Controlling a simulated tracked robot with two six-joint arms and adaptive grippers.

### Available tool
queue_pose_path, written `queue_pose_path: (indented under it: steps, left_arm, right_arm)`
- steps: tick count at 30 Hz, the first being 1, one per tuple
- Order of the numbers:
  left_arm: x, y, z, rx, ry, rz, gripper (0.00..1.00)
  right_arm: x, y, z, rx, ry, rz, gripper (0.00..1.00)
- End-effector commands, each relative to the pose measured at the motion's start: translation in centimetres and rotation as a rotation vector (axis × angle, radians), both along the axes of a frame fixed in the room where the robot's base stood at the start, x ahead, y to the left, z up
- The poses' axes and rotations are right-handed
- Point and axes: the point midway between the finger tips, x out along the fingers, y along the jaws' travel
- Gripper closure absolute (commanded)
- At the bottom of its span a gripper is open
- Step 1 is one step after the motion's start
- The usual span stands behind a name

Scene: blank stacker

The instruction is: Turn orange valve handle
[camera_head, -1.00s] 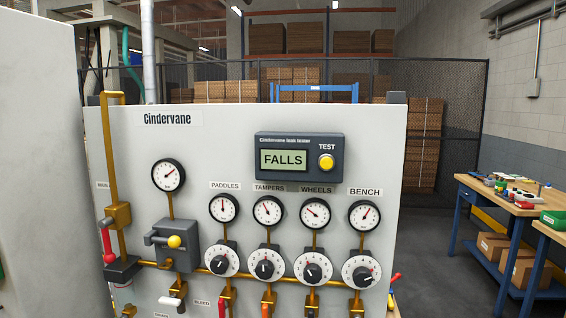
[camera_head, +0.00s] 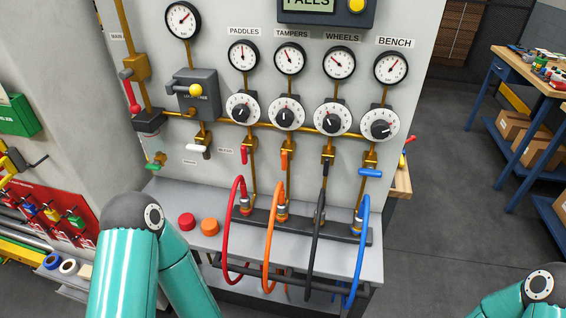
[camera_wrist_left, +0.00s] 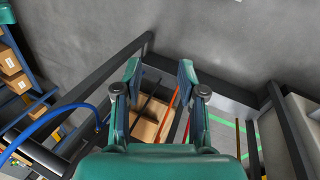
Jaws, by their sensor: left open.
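The orange valve handle (camera_head: 284,160) hangs upright below the TAMPERS dial (camera_head: 287,112) on the grey panel, between a red handle (camera_head: 244,154) and a black handle (camera_head: 325,167). An orange hose (camera_head: 267,250) loops down from the manifold beneath it. My left arm is at the lower left of the head view, its gripper out of that frame. In the left wrist view my left gripper (camera_wrist_left: 158,75) is open, with nothing held between its fingers. A thin orange-red strip and dark strips show beyond the fingers. My right arm shows at the lower right; its gripper is out of view.
Red, black and blue (camera_head: 361,250) hoses hang beside the orange one over the shelf's front edge. Red (camera_head: 187,221) and orange (camera_head: 209,227) caps stand on the shelf (camera_head: 170,200). A blue handle (camera_head: 370,173) is at right. A workbench (camera_head: 520,60) stands farther right, with open floor between.

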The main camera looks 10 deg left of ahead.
Motion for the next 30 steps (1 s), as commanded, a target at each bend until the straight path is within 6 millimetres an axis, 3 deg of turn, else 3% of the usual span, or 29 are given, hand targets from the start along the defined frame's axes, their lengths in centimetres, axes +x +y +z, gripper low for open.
queue_pose_path:
  steps: [13,17,20,23,25,27,30]
  left_arm:
    - [0.1,0.0,0.0,0.002,-0.012,-0.015,0.6]
    - [1.9,0.4,0.1,0.031,-0.107,-0.042,0.6]
    - [4.9,1.7,0.5,0.091,-0.235,-0.042,0.6]
    - [10.7,4.1,2.9,0.204,-0.462,-0.031,0.6]
    - [15.2,5.5,6.1,0.295,-0.65,-0.023,0.6]
    - [19.0,6.5,10.3,0.381,-0.833,-0.008,0.6]
    - [22.6,6.9,17.5,0.475,-1.084,0.036,0.6]
  right_arm:
    - [0.0,0.0,0.0,0.0,0.0,0.0,1.0]
    - [0.0,0.0,0.0,0.0,0.0,0.0,1.0]
    - [0.0,0.0,0.0,0.0,0.0,0.0,1.0]
    - [0.0,0.0,-1.1,0.0,0.0,0.0,1.0]
    - [0.0,0.0,-2.5,0.0,0.0,0.0,1.0]
    - [0.0,0.0,-3.9,0.0,0.0,0.0,1.0]
    - [0.0,0.0,-6.2,0.0,0.0,0.0,1.0]
